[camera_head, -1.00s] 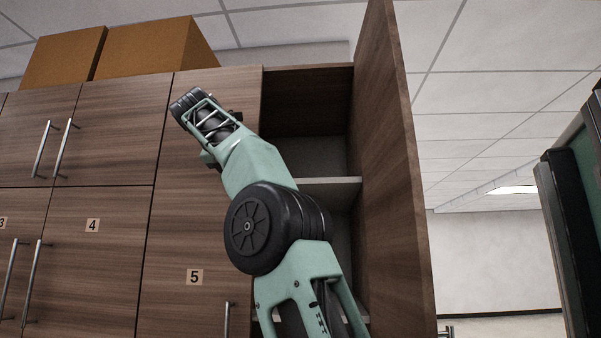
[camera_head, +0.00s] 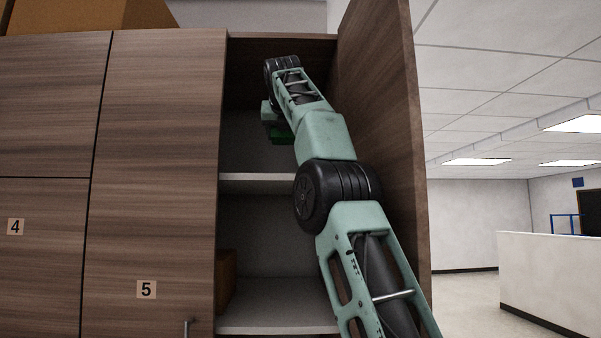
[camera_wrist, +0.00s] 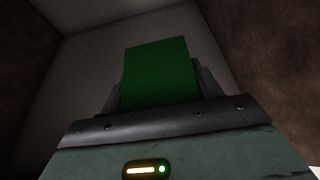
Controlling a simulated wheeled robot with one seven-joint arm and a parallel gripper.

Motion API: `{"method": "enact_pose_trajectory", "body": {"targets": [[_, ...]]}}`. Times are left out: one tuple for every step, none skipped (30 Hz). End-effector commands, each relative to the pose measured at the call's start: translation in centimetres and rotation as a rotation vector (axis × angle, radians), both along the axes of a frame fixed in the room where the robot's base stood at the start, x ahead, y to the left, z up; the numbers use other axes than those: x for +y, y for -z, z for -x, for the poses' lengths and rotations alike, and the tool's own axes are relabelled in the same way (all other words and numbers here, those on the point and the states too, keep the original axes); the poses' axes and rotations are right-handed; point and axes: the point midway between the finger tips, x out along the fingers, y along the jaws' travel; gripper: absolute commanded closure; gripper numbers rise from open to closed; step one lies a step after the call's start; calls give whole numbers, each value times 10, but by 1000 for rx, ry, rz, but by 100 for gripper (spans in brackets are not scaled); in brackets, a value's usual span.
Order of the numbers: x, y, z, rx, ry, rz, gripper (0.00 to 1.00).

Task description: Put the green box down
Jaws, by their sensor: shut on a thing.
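The green box (camera_wrist: 158,72) is held in my gripper (camera_wrist: 160,88), whose jaws show at its two sides in the wrist view. In the head view a small part of the green box (camera_head: 281,134) shows to the left of my arm, inside the open cabinet, above the upper shelf (camera_head: 262,183). My gripper (camera_head: 270,115) is mostly hidden behind my arm there. I cannot tell whether the box's underside touches the shelf. In the wrist view, pale and brown cabinet walls surround the box.
The open cabinet door (camera_head: 385,120) stands close on the right of my arm. A closed door marked 5 (camera_head: 160,180) is on the left. A brown box (camera_head: 227,280) sits on the lower shelf (camera_head: 275,318). The upper shelf's visible part looks clear.

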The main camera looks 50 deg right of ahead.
Motion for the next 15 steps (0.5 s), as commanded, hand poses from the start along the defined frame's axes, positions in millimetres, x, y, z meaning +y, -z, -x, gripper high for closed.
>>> {"method": "enact_pose_trajectory", "body": {"targets": [[-1, 0, -1, -1, -2, 0, 66], [-1, 0, -1, -2, -3, 0, 66], [-1, 2, -2, 0, -3, -2, 66], [-1, 3, -2, 0, -3, -2, 66], [-1, 4, -2, -1, -3, -1, 66], [-1, 7, -2, 0, -2, -1, 66], [-1, 8, -2, -1, -1, -2, 66], [-1, 10, -2, 1, -1, -2, 66], [-1, 13, -2, 1, 0, -2, 66], [-1, 15, -2, 1, -1, -2, 66], [-1, 17, -1, 0, -1, -2, 66], [-1, 21, -1, 1, -2, -2, 66], [0, 23, -1, 2, -3, -2, 66], [0, 26, -1, 1, -4, -2, 66], [0, 32, -1, 2, -2, -2, 66]]}}
